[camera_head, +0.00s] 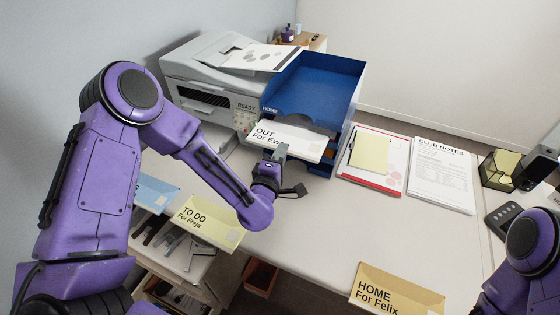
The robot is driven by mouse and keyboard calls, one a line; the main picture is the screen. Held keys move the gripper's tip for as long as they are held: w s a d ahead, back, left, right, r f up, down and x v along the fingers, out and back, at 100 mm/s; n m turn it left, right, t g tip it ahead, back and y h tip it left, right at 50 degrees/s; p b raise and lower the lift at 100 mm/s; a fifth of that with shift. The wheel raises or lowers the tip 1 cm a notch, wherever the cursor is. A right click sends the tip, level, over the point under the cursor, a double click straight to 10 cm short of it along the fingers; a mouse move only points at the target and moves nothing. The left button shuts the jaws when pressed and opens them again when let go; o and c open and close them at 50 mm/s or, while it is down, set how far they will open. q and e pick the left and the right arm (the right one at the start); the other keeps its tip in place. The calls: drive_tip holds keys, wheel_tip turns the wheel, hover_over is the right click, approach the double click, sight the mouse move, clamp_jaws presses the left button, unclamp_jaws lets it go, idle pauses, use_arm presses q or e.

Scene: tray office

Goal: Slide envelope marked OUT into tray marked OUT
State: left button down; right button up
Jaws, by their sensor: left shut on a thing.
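The white envelope marked OUT (290,141), with "For Ew..." beneath, is held roughly level at the front of the blue tray stack (318,84). My left gripper (280,153) is shut on its near edge. The top tray's front reads HOME. The envelope's far edge lies below that tray's front lip; how far it reaches into a lower tray I cannot tell. No tray label reading OUT shows; the lower tray fronts are largely hidden behind the envelope and gripper. Part of my right arm (530,245) shows at lower right, its gripper out of view.
A grey printer (205,75) stands left of the stack. A red-edged folder (372,180) and CLUB NOTES sheets (442,175) lie right of it. Envelopes marked TO DO (207,222) and HOME (395,290) lie at the front edge. The desk's middle is clear.

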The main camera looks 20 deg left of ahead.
sight(298, 129)
use_arm(q)
drive_tip(key=w+b, duration=0.1)
drive_tip(key=w, duration=0.3)
drive_tip(key=w+b, duration=0.1)
drive_tip(key=w, duration=0.6)
drive_tip(key=shift+w+d+b, duration=0.35)
drive_tip(key=shift+d+b, duration=0.05)
drive_tip(key=shift+r, duration=0.1)
drive_tip(key=c, duration=1.1)
unclamp_jaws()
drive_tip(key=shift+c, duration=0.2)
drive_tip(key=shift+s, duration=0.1)
